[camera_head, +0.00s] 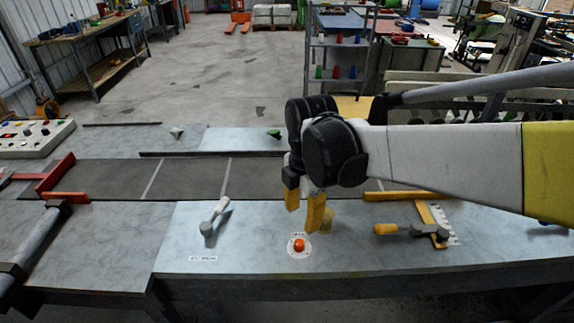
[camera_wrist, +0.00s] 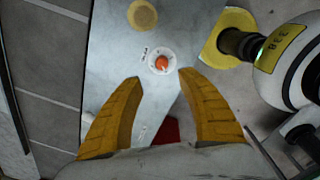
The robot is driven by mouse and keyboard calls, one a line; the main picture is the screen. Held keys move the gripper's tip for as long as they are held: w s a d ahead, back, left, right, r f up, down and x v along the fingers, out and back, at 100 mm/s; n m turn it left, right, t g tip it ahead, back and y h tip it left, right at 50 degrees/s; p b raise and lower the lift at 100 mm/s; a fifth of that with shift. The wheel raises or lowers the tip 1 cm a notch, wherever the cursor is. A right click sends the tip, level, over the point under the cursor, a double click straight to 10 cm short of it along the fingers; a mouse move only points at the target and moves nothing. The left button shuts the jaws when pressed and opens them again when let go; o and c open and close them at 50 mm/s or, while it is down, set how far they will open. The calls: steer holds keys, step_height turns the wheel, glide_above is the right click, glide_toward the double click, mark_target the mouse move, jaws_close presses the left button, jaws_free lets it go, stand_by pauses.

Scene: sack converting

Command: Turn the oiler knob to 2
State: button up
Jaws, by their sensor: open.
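The oiler knob (camera_head: 299,245) is a small orange knob on a round white dial plate, set in the grey table top near its front edge. In the wrist view the orange knob (camera_wrist: 162,63) sits just beyond my fingertips, roughly centred between them. The dial marks are too small to read, so I cannot tell its setting. My gripper (camera_head: 304,211) points down above and slightly behind the knob, apart from it. In the wrist view the two yellow fingers (camera_wrist: 160,79) are spread with nothing between them.
A grey-white lever (camera_head: 212,218) stands left of the knob, above a small label (camera_head: 203,259). A yellow-handled tool (camera_head: 395,229) and a white scale strip (camera_head: 443,222) lie right. A dark belt (camera_head: 190,178) runs behind. A button panel (camera_head: 32,140) is far left.

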mark_target(300, 242)
steer(key=shift+w+a+f, duration=0.1)
steer(key=shift+f, duration=0.3)
step_height(300, 242, down, 10)
steer(key=b, duration=0.4)
jaws_close()
